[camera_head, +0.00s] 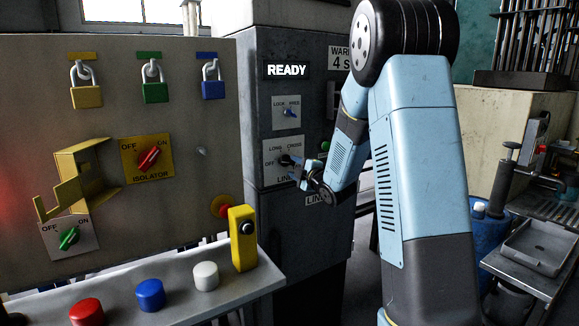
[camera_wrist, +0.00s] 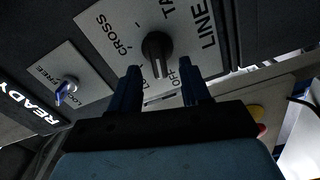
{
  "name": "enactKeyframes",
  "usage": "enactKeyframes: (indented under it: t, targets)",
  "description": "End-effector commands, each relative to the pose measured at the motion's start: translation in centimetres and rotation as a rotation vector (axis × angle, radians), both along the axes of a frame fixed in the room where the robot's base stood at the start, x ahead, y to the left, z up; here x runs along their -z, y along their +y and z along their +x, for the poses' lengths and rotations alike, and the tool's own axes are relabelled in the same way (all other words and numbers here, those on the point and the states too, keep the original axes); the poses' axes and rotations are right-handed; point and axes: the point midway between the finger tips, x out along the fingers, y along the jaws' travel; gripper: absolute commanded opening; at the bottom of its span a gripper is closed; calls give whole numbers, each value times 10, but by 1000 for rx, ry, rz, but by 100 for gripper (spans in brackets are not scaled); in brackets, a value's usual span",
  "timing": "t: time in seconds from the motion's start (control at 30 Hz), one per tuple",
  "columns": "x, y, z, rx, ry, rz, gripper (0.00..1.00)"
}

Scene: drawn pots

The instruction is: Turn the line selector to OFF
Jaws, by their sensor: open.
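The line selector is a black knob (camera_wrist: 157,50) on a light plate lettered CROSS, OFF and LINE in the wrist view. Other position words there are partly hidden by my fingers. The knob also shows small in the head view (camera_head: 285,160), just left of my gripper (camera_head: 300,173). In the wrist view my gripper (camera_wrist: 160,84) is open, its two dark fingers apart, one on each side below the knob.
A lock/free key switch (camera_head: 290,113) sits above the selector, under a lit READY sign (camera_head: 286,70). To the left a panel carries padlocks and a red isolator knob (camera_head: 149,158). A yellow button box (camera_head: 243,238) stands on the ledge below.

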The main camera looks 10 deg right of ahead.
Motion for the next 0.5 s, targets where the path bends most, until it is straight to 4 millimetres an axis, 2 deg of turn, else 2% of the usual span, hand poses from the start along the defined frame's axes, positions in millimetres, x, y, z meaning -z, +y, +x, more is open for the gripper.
enactKeyframes:
  t: [0.1,0.3,0.5]
  targets:
    - [0,-8,-24,1,1,0,47]
    - [1,-18,-58,0,1,0,47]
    - [2,-26,-79,-1,3,0,47]
